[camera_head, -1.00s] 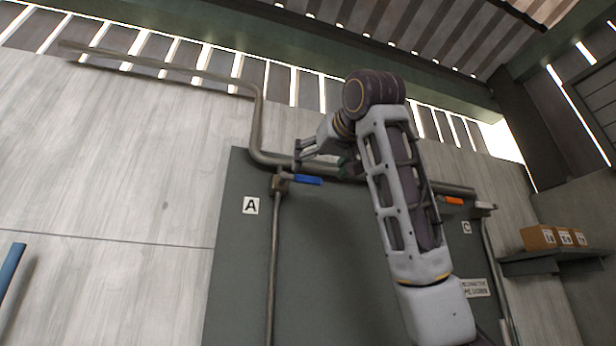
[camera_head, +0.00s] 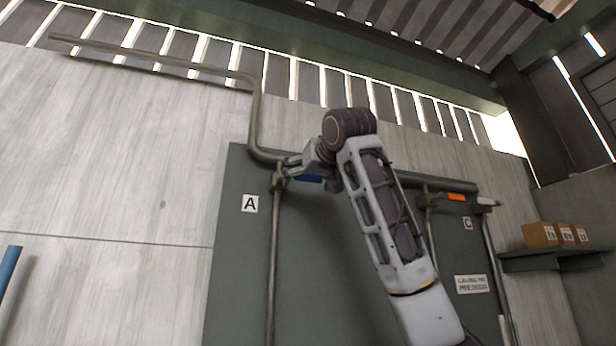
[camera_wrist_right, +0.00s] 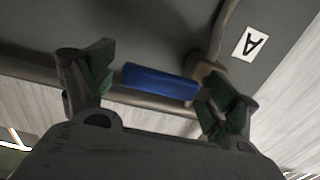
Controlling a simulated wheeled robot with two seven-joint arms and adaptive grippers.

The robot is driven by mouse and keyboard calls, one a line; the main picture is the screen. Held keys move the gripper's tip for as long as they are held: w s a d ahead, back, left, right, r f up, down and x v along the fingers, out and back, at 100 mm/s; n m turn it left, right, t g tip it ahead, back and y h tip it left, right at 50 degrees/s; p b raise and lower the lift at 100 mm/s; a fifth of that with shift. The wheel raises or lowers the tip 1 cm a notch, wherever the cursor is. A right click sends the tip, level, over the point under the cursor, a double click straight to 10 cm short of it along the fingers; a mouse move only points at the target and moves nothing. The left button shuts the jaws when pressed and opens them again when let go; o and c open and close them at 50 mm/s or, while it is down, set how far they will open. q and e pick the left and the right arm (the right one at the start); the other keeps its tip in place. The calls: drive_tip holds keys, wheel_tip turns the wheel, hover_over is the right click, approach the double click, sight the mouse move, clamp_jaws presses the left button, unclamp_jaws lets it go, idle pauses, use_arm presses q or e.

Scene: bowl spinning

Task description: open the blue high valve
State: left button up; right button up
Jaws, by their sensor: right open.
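The blue valve handle (camera_head: 309,179) sits on the pipe fitting beside the "A" label, high on the dark panel. My right gripper (camera_head: 290,167) is right at it and partly hides it. In the right wrist view the blue handle (camera_wrist_right: 158,82) lies sideways between the two spread fingers of my right gripper (camera_wrist_right: 155,88), with a gap to the left finger. The right finger is close to the handle's valve-body end; I cannot tell whether it touches. My left gripper is not in view.
A grey pipe (camera_head: 255,120) bends down behind the gripper and runs along the panel top (camera_head: 330,260). An orange handle (camera_head: 462,197) is near label "C" (camera_head: 467,223). Boxes (camera_head: 540,235) stand on a shelf at right. A blue pole (camera_head: 8,268) is at the left edge.

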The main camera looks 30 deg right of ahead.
drive_tip(key=shift+c, duration=0.5)
drive_tip(key=c, duration=1.4)
